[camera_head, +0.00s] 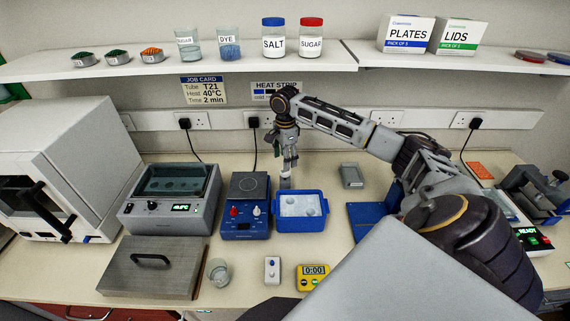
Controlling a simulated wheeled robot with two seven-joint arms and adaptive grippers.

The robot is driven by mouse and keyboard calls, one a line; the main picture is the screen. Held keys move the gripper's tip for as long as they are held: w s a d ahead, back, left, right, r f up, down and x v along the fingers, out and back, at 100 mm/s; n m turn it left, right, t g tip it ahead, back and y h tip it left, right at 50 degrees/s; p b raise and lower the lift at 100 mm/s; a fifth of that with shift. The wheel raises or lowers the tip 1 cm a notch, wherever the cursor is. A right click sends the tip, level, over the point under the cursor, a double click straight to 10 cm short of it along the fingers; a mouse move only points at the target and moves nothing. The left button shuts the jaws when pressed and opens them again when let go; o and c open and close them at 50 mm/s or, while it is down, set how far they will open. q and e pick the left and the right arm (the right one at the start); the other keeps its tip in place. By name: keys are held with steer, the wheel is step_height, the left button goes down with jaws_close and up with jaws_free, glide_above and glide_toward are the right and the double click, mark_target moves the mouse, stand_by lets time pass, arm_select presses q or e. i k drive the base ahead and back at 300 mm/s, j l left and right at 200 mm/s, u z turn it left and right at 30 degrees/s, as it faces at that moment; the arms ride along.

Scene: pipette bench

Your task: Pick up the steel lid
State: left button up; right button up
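The steel lid (152,270) is a flat grey plate with a black bar handle (151,260). It lies on the bench at the front left, in front of the water bath (168,221). My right gripper (288,166) points down above the back edge of the blue tray (302,225), well to the right of and behind the lid. Something small and pale shows at its fingertips, too small to tell whether it is held. My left gripper is not in view, and nothing touches the lid.
A glass beaker (219,272) stands close to the right of the lid. A white cabinet machine (62,170) stands behind it on the left. A blue-based hot plate (247,208), a small white device (272,269) and a yellow timer (313,277) are further right.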

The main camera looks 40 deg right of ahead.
mark_target(145, 266)
steer(key=k+j, duration=0.5)
steer(key=j, duration=0.15)
steer(key=k+j, duration=0.5)
steer(key=j, duration=0.15)
steer(key=k+j, duration=0.55)
steer(key=j, duration=0.1)
